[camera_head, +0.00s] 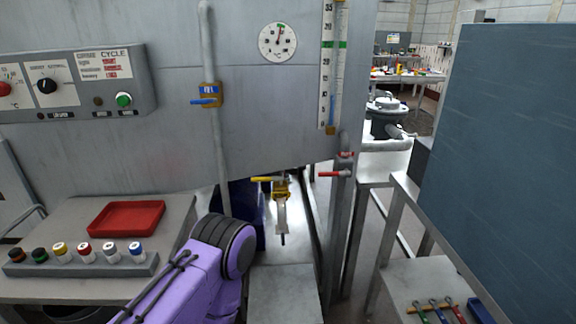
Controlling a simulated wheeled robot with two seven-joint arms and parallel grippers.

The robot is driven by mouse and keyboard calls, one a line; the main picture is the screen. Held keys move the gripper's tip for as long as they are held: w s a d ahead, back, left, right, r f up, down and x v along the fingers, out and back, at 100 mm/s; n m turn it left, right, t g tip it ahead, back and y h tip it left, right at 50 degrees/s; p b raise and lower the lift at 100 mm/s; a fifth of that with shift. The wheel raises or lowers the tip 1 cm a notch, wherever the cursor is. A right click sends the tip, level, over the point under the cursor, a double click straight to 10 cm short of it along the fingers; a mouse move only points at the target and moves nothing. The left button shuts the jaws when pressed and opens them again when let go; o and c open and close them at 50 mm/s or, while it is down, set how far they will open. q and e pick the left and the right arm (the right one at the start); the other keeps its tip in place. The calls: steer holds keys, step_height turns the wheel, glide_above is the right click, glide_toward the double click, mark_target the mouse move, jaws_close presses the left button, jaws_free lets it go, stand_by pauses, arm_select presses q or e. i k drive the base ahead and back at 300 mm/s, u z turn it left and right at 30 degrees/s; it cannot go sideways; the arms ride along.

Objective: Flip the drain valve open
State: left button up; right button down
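A brass valve (281,189) with a yellow lever (263,179) sits under the low end of the grey tank (270,130). The lever points left, roughly level. A pale spout (282,215) with a dark tip hangs below it. A red lever (333,174) sits to its right beside the steel post, also roughly level. I cannot read a label that tells which is the drain valve. My purple left arm comes in from the lower left, with a black ringed joint left of and below the yellow lever. Neither gripper can be made out.
A valve with a blue lever (206,102) is on the pipe. A control box (75,85) hangs at left, above a bench with a red tray (126,218) and a rack of capped bottles (82,262). A blue-grey panel (505,150) blocks the right. Tools (436,312) lie at bottom right.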

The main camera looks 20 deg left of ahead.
mark_target(347, 173)
steer(key=u, duration=0.25)
steer(key=i, duration=0.25)
steer(key=u, duration=0.15)
steer(key=k, duration=0.5)
steer(key=u, duration=0.6)
steer(key=i, duration=0.65)
steer(key=z, duration=0.3)
